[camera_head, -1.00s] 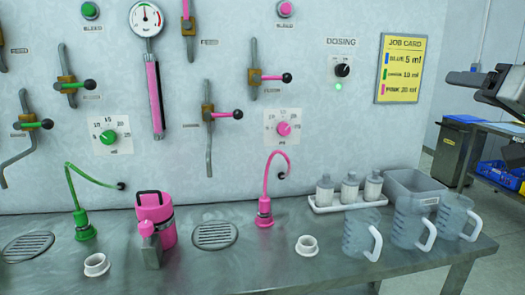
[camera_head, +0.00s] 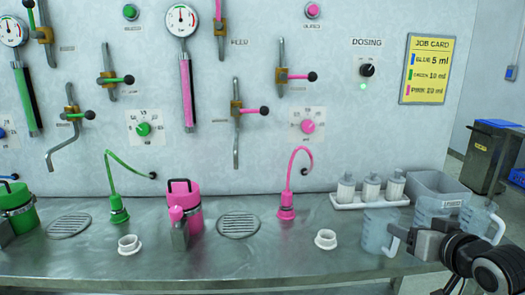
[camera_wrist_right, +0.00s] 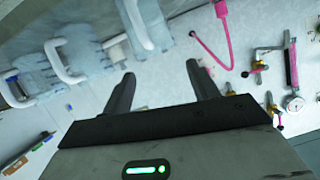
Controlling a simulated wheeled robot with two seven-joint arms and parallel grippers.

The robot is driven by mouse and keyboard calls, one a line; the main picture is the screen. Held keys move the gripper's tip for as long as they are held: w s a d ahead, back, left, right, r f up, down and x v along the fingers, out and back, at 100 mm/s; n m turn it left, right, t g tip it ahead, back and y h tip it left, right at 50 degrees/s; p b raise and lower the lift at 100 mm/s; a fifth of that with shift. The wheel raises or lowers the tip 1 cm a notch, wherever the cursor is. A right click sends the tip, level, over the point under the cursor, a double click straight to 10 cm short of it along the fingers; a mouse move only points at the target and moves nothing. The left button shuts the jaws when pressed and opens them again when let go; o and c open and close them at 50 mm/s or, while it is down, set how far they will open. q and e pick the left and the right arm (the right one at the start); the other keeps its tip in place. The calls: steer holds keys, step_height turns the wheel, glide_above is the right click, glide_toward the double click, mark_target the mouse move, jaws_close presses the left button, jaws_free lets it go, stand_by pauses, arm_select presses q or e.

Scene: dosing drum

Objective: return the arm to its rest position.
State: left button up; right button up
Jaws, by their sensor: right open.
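My right gripper (camera_head: 408,236) is at the lower right of the head view, in front of the clear pitchers, partly covering them. In the right wrist view its two fingers (camera_wrist_right: 160,75) stand apart with nothing between them. Several clear pitchers with white handles show past the fingers there, one pitcher (camera_wrist_right: 145,25) close to the left fingertip; I cannot tell whether they touch. In the head view the left-most pitcher (camera_head: 376,228) stands upright on the bench. My left gripper is in neither view.
The steel bench (camera_head: 270,262) carries a pink canister (camera_head: 186,205), a green canister (camera_head: 15,205), a pink spout (camera_head: 286,205), a green spout (camera_head: 118,208), white cups, a bottle tray (camera_head: 365,203) and a grey bin (camera_head: 438,185). The bench front between the cups is mostly clear.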

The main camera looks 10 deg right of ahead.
steer(key=s+a+f+n+g+y, duration=0.1)
steer(key=s+a+f, duration=0.15)
steer(key=f, duration=0.35)
steer(key=s+a+f+n+g, duration=0.1)
steer(key=a+f, duration=0.3)
steer(key=f, duration=0.3)
steer(key=s+a+f+n+y, duration=0.1)
steer(key=s+a+f, duration=0.5)
steer(key=a, duration=0.3)
steer(key=s+a+f+n+g+y, duration=0.1)
steer(key=s+a+f+n, duration=0.1)
steer(key=s+a+f, duration=0.5)
steer(key=shift+s+a+y, duration=0.4)
steer(key=shift+s+a, duration=0.5)
steer(key=shift+f, duration=0.1)
